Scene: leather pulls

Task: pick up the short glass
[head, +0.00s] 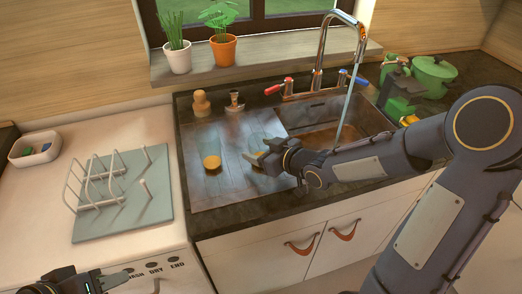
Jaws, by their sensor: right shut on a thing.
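My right gripper (260,158) reaches in from the right over the grey draining board beside the sink. It is shut on a clear, faint glass (256,146), which seems to be the short glass; its outline is hard to make out and partly hidden by the fingers. A little yellow shows at its base. A second see-through vessel with a round yellow bottom (211,162) stands to its left on the board, apart from the gripper. My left gripper (117,277) is at the lower left edge, over the white appliance front; its finger gap is unclear.
The sink (325,118) has a running tap (340,45). A wire rack on a grey mat (140,215) stands left. Wooden and metal pieces stand behind the board. Potted plants (223,50) are on the sill. Green pots (433,76) are at the right. The board's front is clear.

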